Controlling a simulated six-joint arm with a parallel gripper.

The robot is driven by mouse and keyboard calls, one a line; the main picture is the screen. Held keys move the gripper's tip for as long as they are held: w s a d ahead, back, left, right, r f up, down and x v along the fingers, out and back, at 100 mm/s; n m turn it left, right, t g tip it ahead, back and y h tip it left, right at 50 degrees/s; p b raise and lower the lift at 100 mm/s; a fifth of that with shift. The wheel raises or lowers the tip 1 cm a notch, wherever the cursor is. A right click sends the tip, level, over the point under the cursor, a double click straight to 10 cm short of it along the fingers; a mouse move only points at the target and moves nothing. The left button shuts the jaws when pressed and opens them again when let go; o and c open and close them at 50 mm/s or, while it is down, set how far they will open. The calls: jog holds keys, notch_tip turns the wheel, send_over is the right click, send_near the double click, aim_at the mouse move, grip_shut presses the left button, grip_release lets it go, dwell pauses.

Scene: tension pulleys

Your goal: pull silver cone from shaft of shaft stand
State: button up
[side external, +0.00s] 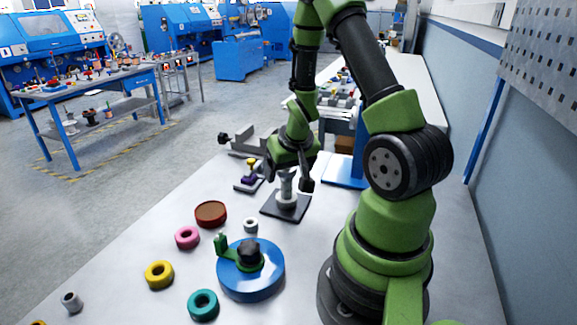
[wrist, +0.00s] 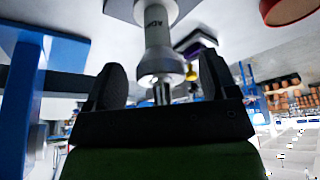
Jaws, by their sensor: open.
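The silver cone (side external: 286,184) is upright on the shaft stand (side external: 272,210), which has a dark square base plate. In the wrist view, the silver cone (wrist: 158,48) has dark lettering on its side and flares toward my gripper. The bare shaft tip (wrist: 162,95) pokes out of its near end. In the wrist view my gripper (wrist: 162,65) is open, with one finger on each side of the cone's near end. Gaps show on both sides, and nothing is held.
A small stand with a purple and yellow piece (side external: 249,176) is close on the left. A blue round base with a green arm (side external: 250,277) stands in front. Several loose rings, including a brown one (side external: 211,213), a pink one (side external: 187,237) and a yellow one (side external: 158,274), lie on the table.

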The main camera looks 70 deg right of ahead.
jog(key=c, duration=1)
jog(key=shift+r, duration=1.8)
jog(key=o, duration=1)
jog(key=shift+f, duration=0.1)
